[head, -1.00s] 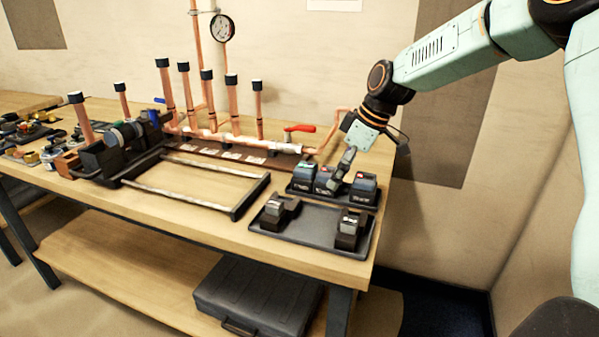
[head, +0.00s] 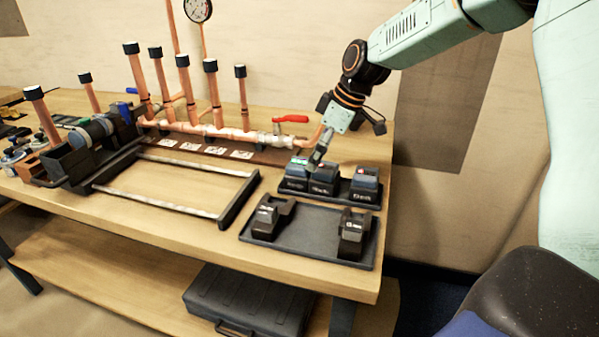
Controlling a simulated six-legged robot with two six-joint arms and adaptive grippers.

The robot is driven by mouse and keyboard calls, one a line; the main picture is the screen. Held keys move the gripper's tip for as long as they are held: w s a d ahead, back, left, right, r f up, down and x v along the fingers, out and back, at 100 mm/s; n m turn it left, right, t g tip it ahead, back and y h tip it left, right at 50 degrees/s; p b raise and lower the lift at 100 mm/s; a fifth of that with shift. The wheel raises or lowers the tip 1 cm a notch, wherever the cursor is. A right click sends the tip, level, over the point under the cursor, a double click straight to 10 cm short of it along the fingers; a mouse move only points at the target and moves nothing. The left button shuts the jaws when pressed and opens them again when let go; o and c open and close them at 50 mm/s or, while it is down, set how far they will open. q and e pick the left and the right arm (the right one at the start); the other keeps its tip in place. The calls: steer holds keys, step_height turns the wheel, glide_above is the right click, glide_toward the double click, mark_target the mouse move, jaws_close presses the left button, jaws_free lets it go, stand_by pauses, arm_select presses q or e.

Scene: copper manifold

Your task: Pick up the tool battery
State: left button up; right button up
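Three dark tool batteries stand in a row on a small black tray (head: 341,197) at the right end of the workbench: a left one (head: 296,181), a middle one (head: 323,183) and a right one (head: 365,184). My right gripper (head: 316,161) comes in from the upper right and points down at the left and middle batteries. It overlaps their upper edges in the picture; I cannot tell whether it touches either, or whether its fingers are apart. My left gripper is not in view.
A larger black tray (head: 307,240) in front carries two dark devices (head: 271,214) (head: 354,231). A copper manifold (head: 205,130) with upright pipes and a red-handled valve (head: 290,120) stands behind. A metal-railed frame (head: 180,207) lies left. A dark case (head: 250,302) sits on the lower shelf.

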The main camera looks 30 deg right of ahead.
mark_target(304, 163)
steer(key=f, duration=0.1)
steer(key=w+a+f, duration=0.1)
steer(key=w+a+f+b, duration=0.1)
steer(key=f, duration=0.1)
steer(key=shift+w+a+f, duration=0.1)
steer(key=shift+w+a, duration=0.15)
steer(key=shift+f, duration=0.5)
steer(key=shift+w, duration=0.1)
steer(key=shift+w, duration=0.1)
steer(key=shift+a, duration=0.15)
steer(key=c, duration=1.2)
